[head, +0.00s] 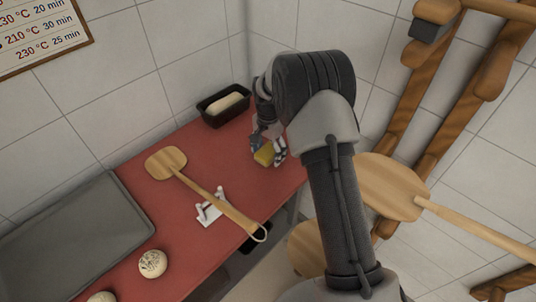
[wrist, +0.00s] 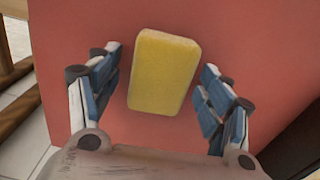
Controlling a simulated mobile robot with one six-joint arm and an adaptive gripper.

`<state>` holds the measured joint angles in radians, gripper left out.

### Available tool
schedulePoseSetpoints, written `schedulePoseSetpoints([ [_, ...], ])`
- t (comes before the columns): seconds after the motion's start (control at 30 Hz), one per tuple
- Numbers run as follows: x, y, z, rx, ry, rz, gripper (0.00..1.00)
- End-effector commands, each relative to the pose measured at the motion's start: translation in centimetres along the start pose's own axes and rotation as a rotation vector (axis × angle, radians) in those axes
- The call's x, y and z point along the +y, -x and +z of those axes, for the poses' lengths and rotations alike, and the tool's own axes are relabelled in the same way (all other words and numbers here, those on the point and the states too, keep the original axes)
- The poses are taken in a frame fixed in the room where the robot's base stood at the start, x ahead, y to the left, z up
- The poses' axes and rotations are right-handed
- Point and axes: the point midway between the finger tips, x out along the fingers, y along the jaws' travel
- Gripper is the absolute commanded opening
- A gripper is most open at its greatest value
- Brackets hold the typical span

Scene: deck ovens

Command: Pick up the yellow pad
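The yellow pad (wrist: 164,72) is a rounded rectangular block lying on the red counter. It sits between the two blue-padded fingers of my gripper (wrist: 160,88) in the wrist view, with a gap on each side. My gripper is open and empty.
A black pan with pale dough (head: 224,105) stands behind on the red counter (head: 180,215). A wooden peel (head: 190,180) rests on a white stand (head: 211,208). A grey tray (head: 70,245) and a round loaf (head: 152,264) lie left. A wooden rack (head: 420,130) stands right.

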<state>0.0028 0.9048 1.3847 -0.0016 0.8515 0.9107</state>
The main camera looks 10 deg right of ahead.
Motion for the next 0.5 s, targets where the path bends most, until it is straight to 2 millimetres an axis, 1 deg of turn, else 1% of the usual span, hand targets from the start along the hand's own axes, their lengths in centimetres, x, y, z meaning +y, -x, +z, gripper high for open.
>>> schedulePoseSetpoints([
  [0.03, 0.00, 0.01, 0.01, 0.000, 0.000, 0.000, 0.67],
  [0.07, 0.00, 0.01, 0.01, 0.000, 0.000, 0.000, 0.65],
  [0.5, 0.01, 0.01, 0.01, 0.000, 0.000, 0.000, 0.35],
])
